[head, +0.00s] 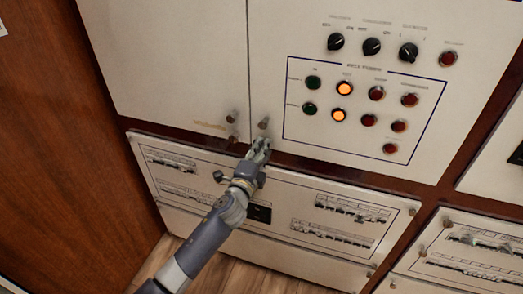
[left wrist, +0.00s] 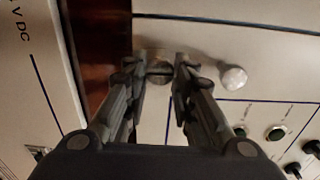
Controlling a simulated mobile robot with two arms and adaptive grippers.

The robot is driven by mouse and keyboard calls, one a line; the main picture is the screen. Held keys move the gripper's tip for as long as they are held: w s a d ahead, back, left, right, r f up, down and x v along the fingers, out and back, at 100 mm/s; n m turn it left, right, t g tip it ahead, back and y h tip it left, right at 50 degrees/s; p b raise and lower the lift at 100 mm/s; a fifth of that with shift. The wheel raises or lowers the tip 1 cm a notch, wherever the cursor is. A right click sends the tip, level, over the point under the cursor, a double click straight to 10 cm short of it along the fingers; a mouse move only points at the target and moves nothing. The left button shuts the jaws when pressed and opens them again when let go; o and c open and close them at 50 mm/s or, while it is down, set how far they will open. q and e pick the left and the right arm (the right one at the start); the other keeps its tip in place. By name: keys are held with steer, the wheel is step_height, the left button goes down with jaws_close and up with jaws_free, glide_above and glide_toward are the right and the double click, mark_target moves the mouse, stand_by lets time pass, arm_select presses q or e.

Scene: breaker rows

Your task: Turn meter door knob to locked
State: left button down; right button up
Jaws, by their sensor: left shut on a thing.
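A round, slotted metal knob (left wrist: 160,72) sits low on the right-hand cream door, between the fingertips of my left gripper (left wrist: 159,72) in the left wrist view. My left gripper is shut on this knob. In the head view my left gripper (head: 261,146) reaches the bottom edge of the door and hides the knob. The slot runs across the picture in the left wrist view; I cannot read a lock marking. The right-hand door (head: 270,60) lies flush with its neighbour. My right gripper is not in view.
A pale round knob (left wrist: 233,79) stands beside the right finger. The door carries black rotary switches (head: 372,46) and several indicator lights (head: 345,88). Breaker panels (head: 290,205) lie below the brown strip. A wooden wall (head: 60,150) stands at the left.

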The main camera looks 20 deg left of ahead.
arm_select(q)
steer(key=c, duration=1.3)
jaws_free()
steer(key=shift+c, duration=0.2)
steer(key=shift+s, duration=0.1)
steer(key=s, duration=1.1)
steer(key=shift+s+a, duration=0.15)
steer(key=shift+s, duration=0.25)
